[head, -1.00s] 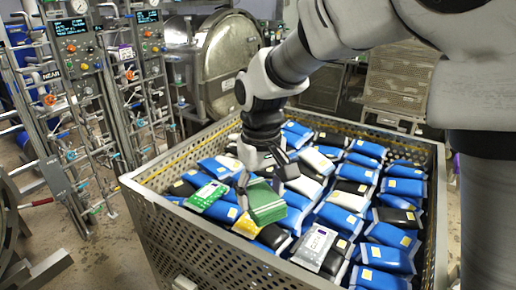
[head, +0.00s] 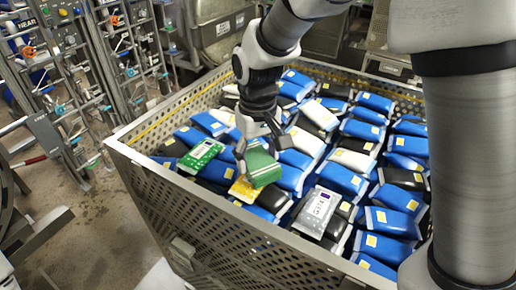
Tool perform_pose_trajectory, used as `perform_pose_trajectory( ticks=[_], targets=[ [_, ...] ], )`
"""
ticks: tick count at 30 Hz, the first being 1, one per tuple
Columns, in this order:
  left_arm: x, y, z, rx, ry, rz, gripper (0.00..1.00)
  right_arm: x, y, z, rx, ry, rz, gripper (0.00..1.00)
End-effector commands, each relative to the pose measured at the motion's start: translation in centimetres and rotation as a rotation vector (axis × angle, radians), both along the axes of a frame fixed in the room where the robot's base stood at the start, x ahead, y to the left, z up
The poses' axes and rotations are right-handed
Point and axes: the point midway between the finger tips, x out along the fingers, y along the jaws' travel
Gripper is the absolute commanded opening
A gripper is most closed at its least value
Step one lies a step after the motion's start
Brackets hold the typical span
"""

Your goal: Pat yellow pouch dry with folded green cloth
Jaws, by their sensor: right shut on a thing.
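My right gripper (head: 258,148) is shut on the folded green cloth (head: 263,168) and holds it low over the pouches in the crate. The yellow pouch (head: 249,190) lies on the pile just below and left of the cloth. The cloth hides part of it, and I cannot tell whether the two touch. My left gripper does not show.
A perforated metal crate (head: 150,168) holds many blue, black and white pouches. A green pouch (head: 200,156) lies left of the cloth and a silver-grey pouch (head: 316,212) lies to the right. Pipe racks (head: 75,75) with valves stand at left.

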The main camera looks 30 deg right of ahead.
Motion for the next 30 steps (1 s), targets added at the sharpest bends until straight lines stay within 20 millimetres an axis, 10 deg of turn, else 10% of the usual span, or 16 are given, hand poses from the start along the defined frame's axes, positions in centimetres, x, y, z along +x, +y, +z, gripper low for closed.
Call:
perform_pose_trajectory(
  ticks=[30],
  targets=[
    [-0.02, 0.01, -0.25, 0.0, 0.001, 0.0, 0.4, 0.0, 0.0, -0.52, 0.0, 0.0, 0.0, 0.39]
  ],
)
